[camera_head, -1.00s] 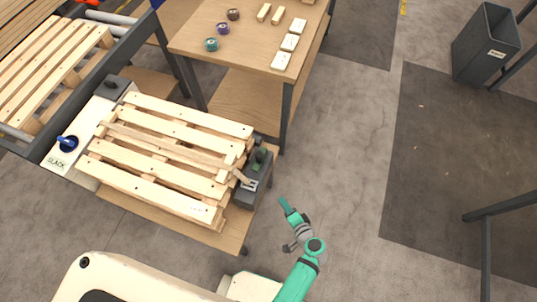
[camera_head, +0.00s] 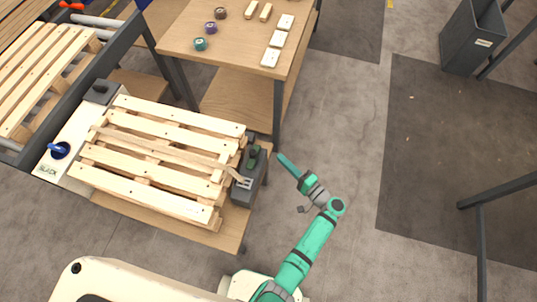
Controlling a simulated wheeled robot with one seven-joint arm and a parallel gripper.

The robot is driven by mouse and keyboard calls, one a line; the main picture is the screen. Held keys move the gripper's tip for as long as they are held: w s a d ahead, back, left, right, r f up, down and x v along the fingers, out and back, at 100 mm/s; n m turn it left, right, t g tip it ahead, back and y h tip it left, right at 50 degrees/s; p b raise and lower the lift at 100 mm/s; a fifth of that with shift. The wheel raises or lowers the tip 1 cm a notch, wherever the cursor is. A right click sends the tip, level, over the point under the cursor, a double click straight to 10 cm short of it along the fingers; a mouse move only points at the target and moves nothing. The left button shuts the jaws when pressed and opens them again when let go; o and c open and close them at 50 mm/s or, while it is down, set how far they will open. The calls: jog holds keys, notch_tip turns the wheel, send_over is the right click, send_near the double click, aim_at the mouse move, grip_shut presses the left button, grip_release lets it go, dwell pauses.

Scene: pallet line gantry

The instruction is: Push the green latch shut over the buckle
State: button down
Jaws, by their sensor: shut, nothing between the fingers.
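The dark green latch (camera_head: 253,155) sits on a dark block (camera_head: 246,190) at the right end of the pallet. The buckle (camera_head: 242,182) looks like a small pale metal piece at the end of the strap (camera_head: 170,155), beside the latch. The latch stands apart from the buckle; its exact tilt is too small to tell. My gripper (camera_head: 284,161) is shut and empty, to the right of the latch and block, with a gap between them. Its slim green end points up and left.
The strap crosses a wooden pallet (camera_head: 150,190) on a low bench. A blue knob (camera_head: 59,150) is on a pale panel at left, its label apparently "SLACK". A wooden table (camera_head: 225,50) with its dark leg (camera_head: 278,125) stands behind my gripper.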

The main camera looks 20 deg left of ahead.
aim_at(253, 155)
jog(key=x, duration=1)
jog(key=shift+s+a, duration=0.15)
jog(key=shift+s, duration=0.95)
jog(key=shift+s+a, duration=0.15)
jog(key=shift+s, duration=0.65)
jog(key=shift+s+a, duration=0.1)
jog(key=shift+s, duration=0.15)
jog(key=shift+s, duration=2.7)
jog(key=shift+w+a, duration=0.1)
